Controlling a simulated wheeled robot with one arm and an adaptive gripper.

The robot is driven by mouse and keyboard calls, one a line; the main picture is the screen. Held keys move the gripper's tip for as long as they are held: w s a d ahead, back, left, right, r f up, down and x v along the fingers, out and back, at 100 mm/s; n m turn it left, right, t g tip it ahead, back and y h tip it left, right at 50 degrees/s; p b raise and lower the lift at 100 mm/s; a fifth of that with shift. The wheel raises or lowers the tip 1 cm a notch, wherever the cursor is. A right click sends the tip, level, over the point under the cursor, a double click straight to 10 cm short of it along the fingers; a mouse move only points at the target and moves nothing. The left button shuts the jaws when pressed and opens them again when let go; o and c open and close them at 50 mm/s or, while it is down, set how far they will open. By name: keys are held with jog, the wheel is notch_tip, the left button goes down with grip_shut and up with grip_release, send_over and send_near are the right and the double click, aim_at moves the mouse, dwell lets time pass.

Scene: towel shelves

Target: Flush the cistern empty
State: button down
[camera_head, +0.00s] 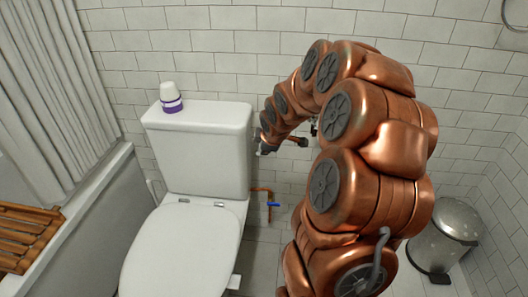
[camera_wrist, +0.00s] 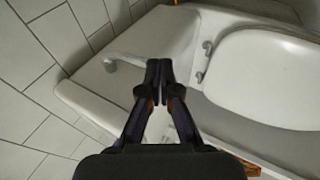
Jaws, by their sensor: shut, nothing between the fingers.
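The white cistern (camera_head: 205,150) stands against the tiled wall behind the toilet, and its lid is on. In the wrist view the cistern (camera_wrist: 165,35) fills the upper middle. A pale flush lever (camera_wrist: 122,63) sticks out from it, and its right end runs up to my fingertips. I cannot tell whether they touch it. My gripper (camera_wrist: 158,70) is shut and empty. In the head view my gripper (camera_head: 264,149) is beside the cistern's right side, partly hidden by its small size. The toilet lid (camera_head: 180,255) is down.
A white and purple bottle (camera_head: 171,98) stands on the cistern's top left. A copper pipe with a blue valve (camera_head: 272,204) is low on the right. A metal bin (camera_head: 446,238) stands at the far right. A wooden rack (camera_head: 25,235) lies on the bathtub at left.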

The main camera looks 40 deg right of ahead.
jog(key=v, duration=0.7)
jog(key=shift+s+a, duration=0.15)
jog(key=shift+a, duration=0.15)
jog(key=shift+r, duration=0.1)
jog(key=s+a+f+m+g+y, duration=0.1)
jog(key=s+a+m+g, duration=0.1)
jog(key=s+a, duration=0.4)
jog(key=s+a+f+m+g, duration=0.1)
jog(key=s+a+m+g, duration=0.1)
jog(key=s+a, duration=0.5)
jog(key=s+a+m+g+y, duration=0.1)
jog(key=s+a+m+g, duration=0.4)
jog(key=s+a, duration=0.85)
notch_tip(320, 180, up, 21)
jog(key=s+t+p, duration=0.1)
jog(key=s+p, duration=0.1)
jog(key=p, duration=1.7)
jog(key=shift+s+d+p, duration=0.3)
jog(key=shift+d+p, duration=0.1)
jog(key=shift+d, duration=0.1)
dwell(1.0)
